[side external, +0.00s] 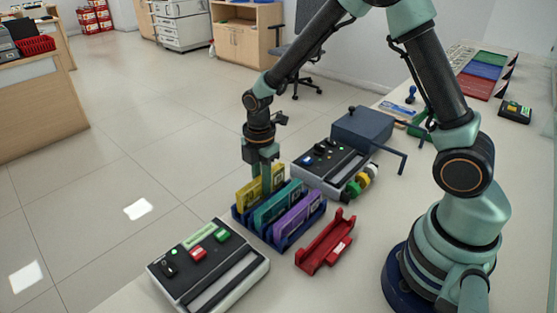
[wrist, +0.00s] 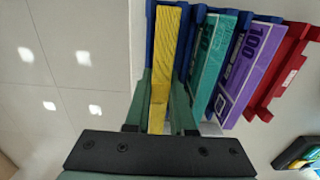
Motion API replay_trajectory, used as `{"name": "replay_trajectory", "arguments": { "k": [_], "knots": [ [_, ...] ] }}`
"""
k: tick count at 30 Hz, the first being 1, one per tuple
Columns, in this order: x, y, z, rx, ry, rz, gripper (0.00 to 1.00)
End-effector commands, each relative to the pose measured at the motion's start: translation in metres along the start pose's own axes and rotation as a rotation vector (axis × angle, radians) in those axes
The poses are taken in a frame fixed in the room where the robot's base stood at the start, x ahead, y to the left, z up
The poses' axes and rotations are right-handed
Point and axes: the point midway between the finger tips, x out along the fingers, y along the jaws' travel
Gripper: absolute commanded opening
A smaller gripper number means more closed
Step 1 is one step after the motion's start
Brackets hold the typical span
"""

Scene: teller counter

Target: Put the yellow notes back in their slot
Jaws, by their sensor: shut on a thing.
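The yellow notes (side external: 252,192) are a stack standing on edge at the left end of the blue slotted rack (side external: 285,242). In the wrist view the yellow notes (wrist: 172,50) lie between blue walls of the rack (wrist: 190,40), in its leftmost slot at least in part. How deep they sit is hard to tell. My gripper (side external: 264,165) is above the rack, its green fingers on both sides of the yellow notes; in the wrist view my gripper (wrist: 160,105) is shut on them. Teal notes (side external: 279,204) and purple notes (side external: 299,214) stand in the neighbouring slots.
A red holder (side external: 325,245) lies right of the rack. A counting machine (side external: 208,265) stands in front, another (side external: 328,165) behind, with a dark blue box (side external: 362,130) beyond. The counter's left edge is close to the rack, with floor beyond.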

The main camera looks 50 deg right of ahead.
Motion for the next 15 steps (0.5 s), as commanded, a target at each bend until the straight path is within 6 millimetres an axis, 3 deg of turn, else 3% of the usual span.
{"name": "replay_trajectory", "arguments": {
  "k": [15],
  "knots": [
    [0.016,0.0,0.0,0.0,0.0,0.001,0.0]
  ]
}}
